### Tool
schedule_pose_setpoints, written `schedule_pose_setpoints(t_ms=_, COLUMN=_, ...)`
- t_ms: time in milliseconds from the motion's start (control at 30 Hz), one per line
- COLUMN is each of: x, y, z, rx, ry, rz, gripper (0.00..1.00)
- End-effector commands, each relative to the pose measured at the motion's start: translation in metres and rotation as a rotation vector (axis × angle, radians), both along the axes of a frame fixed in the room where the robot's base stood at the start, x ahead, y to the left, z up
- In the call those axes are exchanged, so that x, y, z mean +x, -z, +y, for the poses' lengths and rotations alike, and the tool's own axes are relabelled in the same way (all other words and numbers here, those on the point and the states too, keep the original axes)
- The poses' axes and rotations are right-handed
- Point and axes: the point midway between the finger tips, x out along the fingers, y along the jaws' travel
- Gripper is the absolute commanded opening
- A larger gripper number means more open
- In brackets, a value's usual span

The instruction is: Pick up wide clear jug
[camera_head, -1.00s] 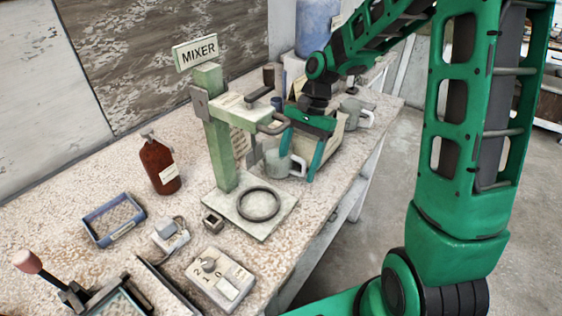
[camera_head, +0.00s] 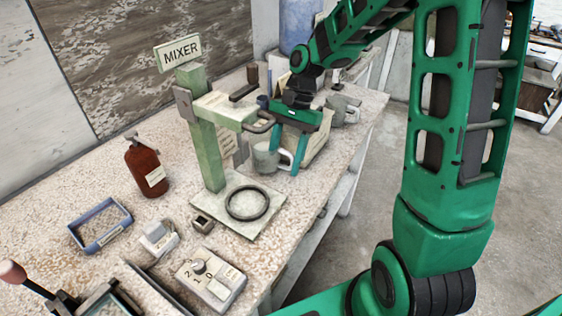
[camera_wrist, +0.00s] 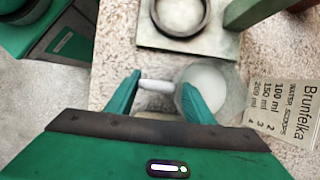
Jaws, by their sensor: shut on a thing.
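The wide clear jug (camera_head: 263,159) is by the mixer's right side, with its handle toward my gripper (camera_head: 284,163). In the wrist view the jug (camera_wrist: 209,80) looks round and holds something whitish. Its pale handle (camera_wrist: 156,86) lies between the two green fingers of my gripper (camera_wrist: 160,98). The gripper is shut on the jug, the right finger overlapping its near wall. I cannot tell whether the jug is clear of the bench. A second grey jug (camera_head: 340,110) stands farther back.
The green mixer (camera_head: 205,140) stands close left of the jug, its arm overhanging; its base plate (camera_head: 262,215) has a dark ring. A printed card (camera_wrist: 284,112) is right of the jug in the wrist view. A brown bottle (camera_head: 147,168) and switch box (camera_head: 211,280) are nearer.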

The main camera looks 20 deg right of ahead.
Motion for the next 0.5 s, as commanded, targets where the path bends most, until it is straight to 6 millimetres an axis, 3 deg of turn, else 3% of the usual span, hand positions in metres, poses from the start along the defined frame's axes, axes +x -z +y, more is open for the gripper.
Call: schedule_pose_setpoints(t_ms=500, x=0.001, y=-0.122, z=-0.001, rx=-0.001, ry=0.000, rz=-0.007, gripper=0.03)
